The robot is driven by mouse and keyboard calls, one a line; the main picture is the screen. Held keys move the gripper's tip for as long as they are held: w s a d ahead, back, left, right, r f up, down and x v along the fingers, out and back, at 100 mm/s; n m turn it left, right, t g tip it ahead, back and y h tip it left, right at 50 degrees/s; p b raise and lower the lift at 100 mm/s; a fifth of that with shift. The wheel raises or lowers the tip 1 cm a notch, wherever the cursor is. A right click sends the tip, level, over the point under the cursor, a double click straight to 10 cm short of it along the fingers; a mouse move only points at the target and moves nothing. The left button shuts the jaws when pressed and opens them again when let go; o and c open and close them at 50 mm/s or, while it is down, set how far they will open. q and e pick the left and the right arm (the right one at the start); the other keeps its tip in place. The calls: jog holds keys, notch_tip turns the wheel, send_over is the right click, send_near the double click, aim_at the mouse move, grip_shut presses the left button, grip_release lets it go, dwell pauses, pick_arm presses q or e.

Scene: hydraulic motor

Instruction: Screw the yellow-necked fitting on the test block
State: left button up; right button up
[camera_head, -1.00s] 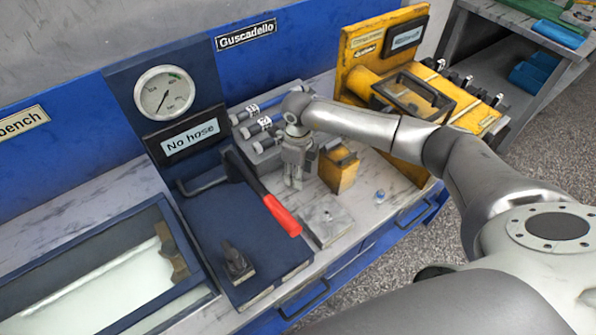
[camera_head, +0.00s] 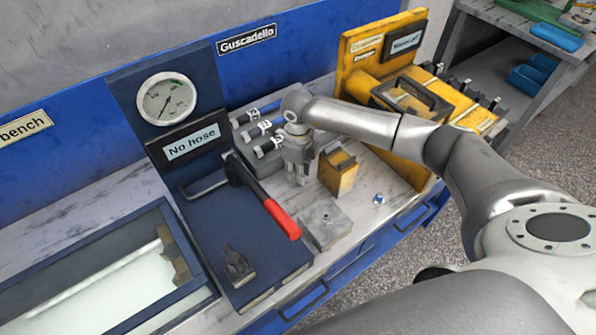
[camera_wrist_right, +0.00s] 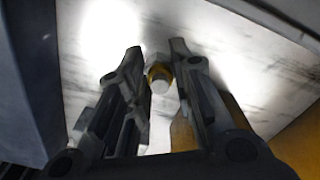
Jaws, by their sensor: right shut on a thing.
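My right gripper (camera_head: 298,178) points down over the worktop, between the grey cylinder rack and the small yellow box. In the right wrist view its two fingers (camera_wrist_right: 160,65) close on a small fitting with a yellow neck (camera_wrist_right: 157,71) and a pale end. The fitting cannot be made out in the head view. A flat grey block (camera_head: 325,223), likely the test block, lies on the worktop in front of the gripper and apart from it. My left gripper is not in view.
A small blue-and-silver part (camera_head: 378,199) lies right of the block. The yellow box (camera_head: 338,175) stands close to the gripper. A grey rack (camera_head: 262,148) stands behind-left. A blue unit with gauge (camera_head: 166,98) and red-handled lever (camera_head: 283,218) stands left.

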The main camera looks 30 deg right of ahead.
jog(key=shift+r+p, duration=1.1)
jog(key=shift+r, duration=0.95)
jog(key=shift+a, duration=0.1)
